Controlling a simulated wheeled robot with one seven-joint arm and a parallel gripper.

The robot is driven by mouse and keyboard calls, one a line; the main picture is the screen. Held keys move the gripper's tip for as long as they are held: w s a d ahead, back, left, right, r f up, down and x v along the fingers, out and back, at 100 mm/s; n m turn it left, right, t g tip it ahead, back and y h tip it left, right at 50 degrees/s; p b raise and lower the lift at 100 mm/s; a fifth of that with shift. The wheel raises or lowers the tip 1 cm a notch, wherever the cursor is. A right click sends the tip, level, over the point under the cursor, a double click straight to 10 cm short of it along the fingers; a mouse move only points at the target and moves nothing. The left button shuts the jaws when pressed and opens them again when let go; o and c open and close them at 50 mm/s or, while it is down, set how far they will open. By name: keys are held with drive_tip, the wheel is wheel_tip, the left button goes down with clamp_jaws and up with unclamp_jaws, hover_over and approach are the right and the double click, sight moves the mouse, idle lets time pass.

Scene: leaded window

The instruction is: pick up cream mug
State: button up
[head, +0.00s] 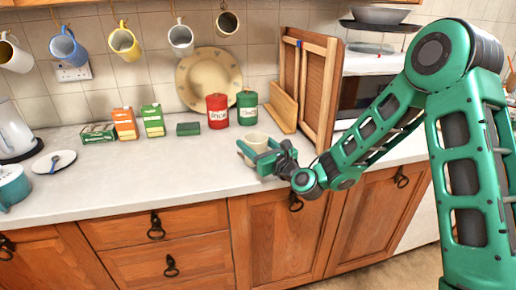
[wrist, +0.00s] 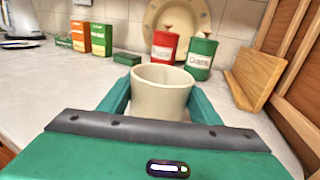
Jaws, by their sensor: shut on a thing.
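The cream mug (head: 257,141) is upright at the counter's front right in the head view. In the wrist view the mug (wrist: 161,93) stands between the two green fingers, its open rim facing up. My gripper (head: 258,152) is shut on the mug, with one finger on each side of it; the gripper also shows in the wrist view (wrist: 162,106). The mug's base is hidden behind my gripper, so I cannot tell whether it touches the counter.
A red canister (head: 217,111) and a green canister (head: 247,108) stand behind the mug. Wooden boards (head: 308,85) lean at the right. Several mugs hang above, one yellow (head: 124,42).

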drive_tip(key=shift+r, duration=0.15)
drive_tip(key=shift+r, duration=0.5)
drive_tip(key=s+a+r, duration=0.3)
drive_tip(key=a+r, duration=0.5)
drive_tip(key=a, duration=0.1)
drive_tip(key=shift+s, duration=0.15)
